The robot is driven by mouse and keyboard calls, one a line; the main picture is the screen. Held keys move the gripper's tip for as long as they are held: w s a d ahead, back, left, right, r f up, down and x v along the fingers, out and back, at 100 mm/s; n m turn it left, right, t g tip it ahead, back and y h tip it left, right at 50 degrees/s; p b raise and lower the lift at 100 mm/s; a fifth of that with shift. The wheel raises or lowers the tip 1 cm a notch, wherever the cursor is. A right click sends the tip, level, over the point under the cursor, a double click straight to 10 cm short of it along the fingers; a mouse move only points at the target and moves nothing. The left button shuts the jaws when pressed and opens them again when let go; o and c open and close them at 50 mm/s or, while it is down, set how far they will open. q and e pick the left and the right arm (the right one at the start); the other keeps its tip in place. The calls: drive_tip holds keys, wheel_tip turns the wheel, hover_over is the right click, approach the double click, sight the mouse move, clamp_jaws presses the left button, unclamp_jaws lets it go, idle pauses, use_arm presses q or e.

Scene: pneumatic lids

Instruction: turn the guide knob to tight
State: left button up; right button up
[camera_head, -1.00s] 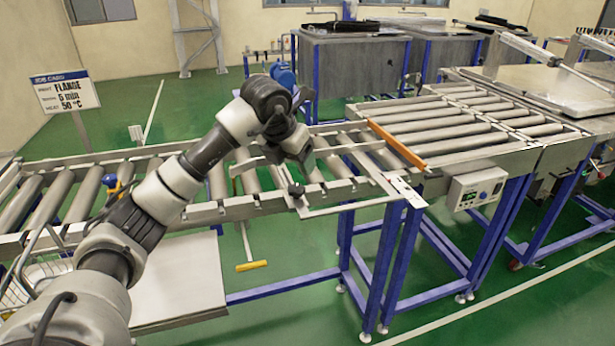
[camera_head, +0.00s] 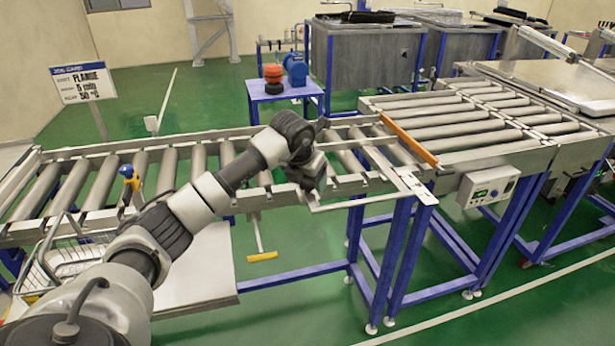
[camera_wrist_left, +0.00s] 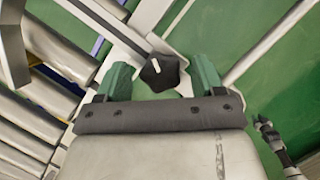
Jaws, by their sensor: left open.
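The guide knob is a black lobed knob (camera_wrist_left: 160,73) with a white pointer line. In the left wrist view it sits on a pale metal bar, between and slightly beyond the two green fingertips. My left gripper (camera_wrist_left: 162,78) is open, with one finger on each side of the knob; I cannot tell whether they touch it. In the head view my left gripper (camera_head: 308,186) is over the conveyor's front rail, and the arm's end hides the knob. My right gripper is not in view.
The roller conveyor (camera_head: 168,172) runs left to right, with an orange bar (camera_head: 408,139) across it. A control box (camera_head: 487,187) hangs at its front right. A wire basket (camera_head: 68,257) stands at front left. A yellow-ended handle (camera_head: 262,256) hangs below the rail.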

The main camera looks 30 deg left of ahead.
use_arm(q)
drive_tip(key=c, duration=0.9)
